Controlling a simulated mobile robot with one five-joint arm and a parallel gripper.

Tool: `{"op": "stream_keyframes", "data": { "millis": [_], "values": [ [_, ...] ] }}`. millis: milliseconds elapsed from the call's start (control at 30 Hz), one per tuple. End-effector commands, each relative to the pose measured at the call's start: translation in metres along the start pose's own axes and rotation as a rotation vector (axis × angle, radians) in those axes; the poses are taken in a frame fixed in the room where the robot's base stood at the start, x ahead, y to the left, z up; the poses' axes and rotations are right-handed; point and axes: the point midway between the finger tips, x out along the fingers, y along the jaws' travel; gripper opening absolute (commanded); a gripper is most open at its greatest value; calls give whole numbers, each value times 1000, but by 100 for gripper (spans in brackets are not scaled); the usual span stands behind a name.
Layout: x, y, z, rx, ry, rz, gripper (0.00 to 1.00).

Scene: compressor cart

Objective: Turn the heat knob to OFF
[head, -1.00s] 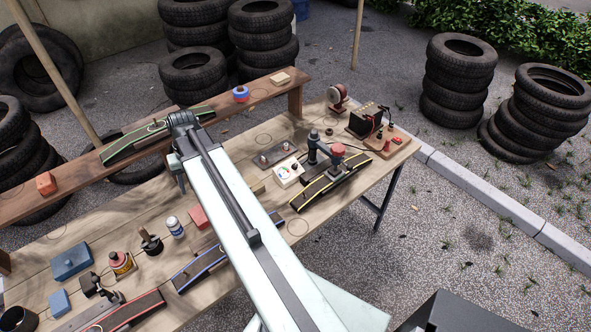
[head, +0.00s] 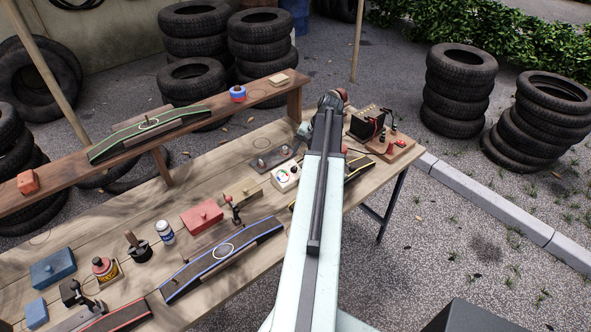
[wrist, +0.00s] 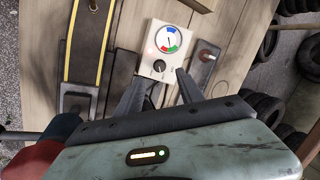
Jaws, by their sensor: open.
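A white control box (wrist: 165,48) with a round red, blue and green dial (wrist: 168,39) lies ahead of my gripper in the wrist view. A small black knob (wrist: 159,66) sits on its near part. The markings around the knob are too small to read. My gripper (wrist: 161,75) is open, with one finger on each side of the knob's near side; I cannot tell whether either touches it. The box also shows in the head view (head: 286,177), just left of my arm. My fingers are mostly hidden behind my arm there.
A dark plate with a copper-coloured post (wrist: 207,55) is close right of the box in the wrist view. A black track with yellow edges (wrist: 88,40) is on the left. A black battery-like unit (head: 366,124) stands at the table's far right end.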

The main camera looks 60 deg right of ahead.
Motion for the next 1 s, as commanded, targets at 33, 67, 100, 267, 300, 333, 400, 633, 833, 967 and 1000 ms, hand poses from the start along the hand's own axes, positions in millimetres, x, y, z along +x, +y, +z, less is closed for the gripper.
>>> {"op": "stream_keyframes", "data": {
  "millis": [33,67,100,267,300,333,400,633,833,967,1000],
  "values": [
    [16,3,0,-1,0,0,45],
    [22,3,0,-1,0,0,45],
    [30,3,0,-1,0,0,45],
    [56,2,0,-2,0,1,45],
    [59,2,0,-2,0,1,45],
    [61,1,0,-2,0,1,45],
    [62,0,0,-2,1,1,45],
    [60,-1,0,-2,0,1,36],
    [60,-2,1,-2,0,1,0],
    [61,-4,4,-8,-3,1,0],
    [61,-4,3,-12,-3,2,0]
  ]
}}
